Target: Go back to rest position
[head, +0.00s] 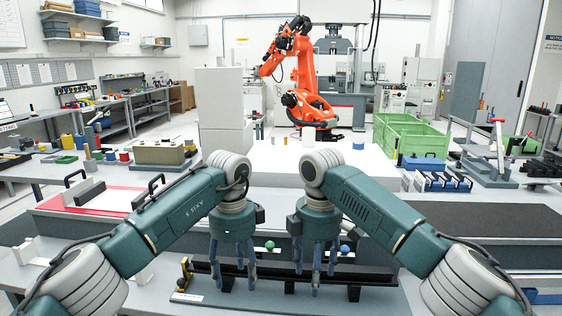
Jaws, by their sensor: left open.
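My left gripper (232,282) hangs fingers-down at the lower middle of the head view. Its blue fingers stand apart with nothing between them. My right gripper (315,282) hangs beside it to the right, also pointing down, with its fingers apart and no held thing visible. Both arms reach in from the lower corners and bend down at the wrists. Both sets of fingertips overlap a long black bar fixture (275,272) in the picture. I cannot tell whether they touch it.
The fixture's grey base (215,297) lies on the near bench, with a green ball (270,245) and a blue ball (345,249) behind it. A red-edged board (110,199) is left, a dark mat (480,219) right. Green crates (415,140) and an orange robot arm (305,80) stand farther back.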

